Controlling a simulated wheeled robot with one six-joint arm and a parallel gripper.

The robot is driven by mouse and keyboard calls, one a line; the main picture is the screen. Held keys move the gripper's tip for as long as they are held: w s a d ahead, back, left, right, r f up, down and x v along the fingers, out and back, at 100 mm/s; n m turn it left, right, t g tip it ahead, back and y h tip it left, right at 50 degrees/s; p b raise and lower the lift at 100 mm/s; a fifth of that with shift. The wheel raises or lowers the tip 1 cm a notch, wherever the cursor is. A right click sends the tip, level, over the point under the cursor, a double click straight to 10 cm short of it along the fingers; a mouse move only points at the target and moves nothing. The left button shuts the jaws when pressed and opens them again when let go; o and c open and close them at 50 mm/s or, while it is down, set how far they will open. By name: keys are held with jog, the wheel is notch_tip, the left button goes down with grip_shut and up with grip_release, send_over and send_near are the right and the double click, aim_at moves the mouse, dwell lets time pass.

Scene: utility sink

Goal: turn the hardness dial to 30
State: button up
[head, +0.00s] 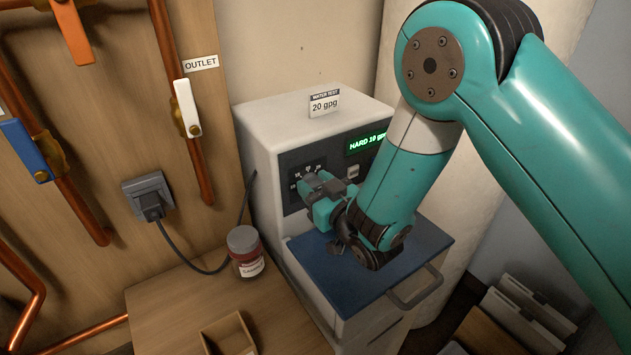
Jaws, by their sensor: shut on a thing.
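The hardness dial sits on the dark control panel (292,165) of a white softener cabinet (262,140). Some white scale numbers show above and left of it, too small to read surely. My teal gripper (308,189) reaches the panel from the right and is shut on the dial. The gripper hides the dial and its pointer. A green lit display (366,143) at the upper right of the panel seems to read HARD 10 gpg. A small card (324,103) on top of the cabinet reads WATER TEST 20 gpg.
A blue lid (345,285) with a grey handle (416,291) lies below my gripper. A red-labelled jar (245,250) stands left on a wooden top, near an open wooden box (229,336). Copper pipes, valve levers and a plugged outlet (148,195) are on the left wall.

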jog(key=shift+d+f+m, duration=0.1)
jog(key=shift+m, duration=0.4)
jog(key=o, duration=0.9)
